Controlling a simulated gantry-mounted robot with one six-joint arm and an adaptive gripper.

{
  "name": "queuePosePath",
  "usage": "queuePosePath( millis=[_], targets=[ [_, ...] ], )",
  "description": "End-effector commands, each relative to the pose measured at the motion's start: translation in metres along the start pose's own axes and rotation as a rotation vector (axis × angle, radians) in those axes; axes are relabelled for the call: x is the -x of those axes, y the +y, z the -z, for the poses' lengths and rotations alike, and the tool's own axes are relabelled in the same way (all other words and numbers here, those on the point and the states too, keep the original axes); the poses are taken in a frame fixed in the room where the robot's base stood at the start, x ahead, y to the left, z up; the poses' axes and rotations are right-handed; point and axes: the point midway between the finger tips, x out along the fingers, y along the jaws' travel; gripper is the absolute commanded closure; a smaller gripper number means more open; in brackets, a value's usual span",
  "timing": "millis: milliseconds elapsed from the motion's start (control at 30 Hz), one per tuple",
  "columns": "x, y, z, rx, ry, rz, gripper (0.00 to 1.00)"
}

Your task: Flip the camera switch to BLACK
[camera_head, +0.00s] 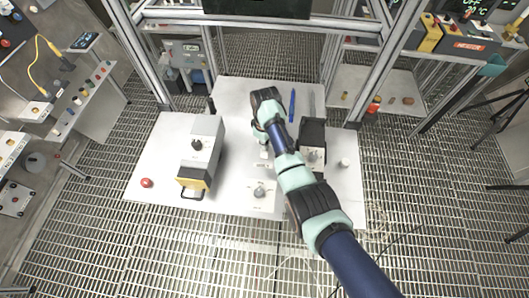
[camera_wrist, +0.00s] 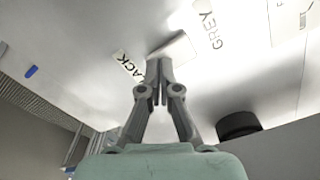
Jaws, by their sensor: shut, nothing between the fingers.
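In the wrist view, a pale switch piece (camera_wrist: 178,47) sits on the white panel (camera_wrist: 90,25) between two labels. The BLACK label (camera_wrist: 128,66) is left of it, partly hidden behind my fingers, and the GREY label (camera_wrist: 208,30) is right of it. My gripper (camera_wrist: 157,63) is shut and empty, its fingertips at the left end of the switch piece. I cannot tell whether they touch it or which way the switch is set. In the head view, my arm covers most of this area of the white table (camera_head: 235,92).
A grey and yellow box (camera_head: 203,150) stands left of my arm, a black box (camera_head: 313,133) right of it. A blue pen-like object (camera_head: 292,104) is behind. A red button (camera_head: 147,183), a knob (camera_head: 259,191) and a white cylinder (camera_head: 344,163) are near the table's edges.

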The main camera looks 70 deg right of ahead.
Motion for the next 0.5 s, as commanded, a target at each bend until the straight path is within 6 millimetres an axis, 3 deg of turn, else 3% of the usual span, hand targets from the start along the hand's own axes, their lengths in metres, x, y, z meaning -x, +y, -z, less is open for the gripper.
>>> queuePosePath(
  millis=[300,500],
  targets=[
    [-0.0056,-0.0002,-0.0002,0.0,-0.001,0.001,1.0],
    [0.0032,-0.0002,-0.0001,0.0,-0.001,0.0,1.0]
  ],
)
